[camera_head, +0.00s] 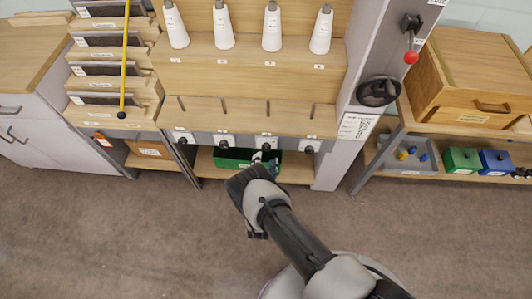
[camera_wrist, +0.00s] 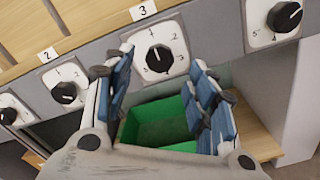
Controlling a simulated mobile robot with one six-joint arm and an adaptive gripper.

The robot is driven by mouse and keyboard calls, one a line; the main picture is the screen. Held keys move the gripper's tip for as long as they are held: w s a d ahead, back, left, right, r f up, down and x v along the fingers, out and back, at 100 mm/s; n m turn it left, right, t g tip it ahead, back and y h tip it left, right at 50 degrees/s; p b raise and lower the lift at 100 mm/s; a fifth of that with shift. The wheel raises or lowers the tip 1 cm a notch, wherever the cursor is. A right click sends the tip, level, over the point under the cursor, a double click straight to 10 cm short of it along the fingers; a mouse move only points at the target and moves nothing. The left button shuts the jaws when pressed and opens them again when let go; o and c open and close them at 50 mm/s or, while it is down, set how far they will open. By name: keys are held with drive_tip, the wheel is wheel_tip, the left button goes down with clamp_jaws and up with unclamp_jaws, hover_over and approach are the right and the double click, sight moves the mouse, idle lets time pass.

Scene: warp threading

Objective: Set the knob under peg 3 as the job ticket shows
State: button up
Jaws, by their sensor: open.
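In the wrist view the black knob (camera_wrist: 159,58) sits on a white numbered dial (camera_wrist: 178,45) below the label "3" (camera_wrist: 143,11). Its pointer seems to face roughly up, but I cannot read its exact mark. My gripper (camera_wrist: 161,64) is open, with one blue-padded finger on each side of this knob's dial in the picture. I cannot tell contact. In the head view my gripper (camera_head: 267,160) is just in front of the third knob (camera_head: 266,143). A white printed sheet (camera_head: 355,125), perhaps the job ticket, is on the post; its text is too small to read.
Neighbouring knobs show left (camera_wrist: 65,92) and right (camera_wrist: 285,16). A green bin (camera_wrist: 160,125) stands on the shelf below. White cones (camera_head: 272,28) stand above. A red-balled lever (camera_head: 411,57) is on the post. The floor in front is clear.

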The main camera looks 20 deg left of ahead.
sight(266, 149)
drive_tip(key=shift+b+x, duration=0.55)
drive_tip(key=shift+x, duration=2.1)
drive_tip(key=shift+c, duration=0.4)
drive_tip(key=c, duration=1)
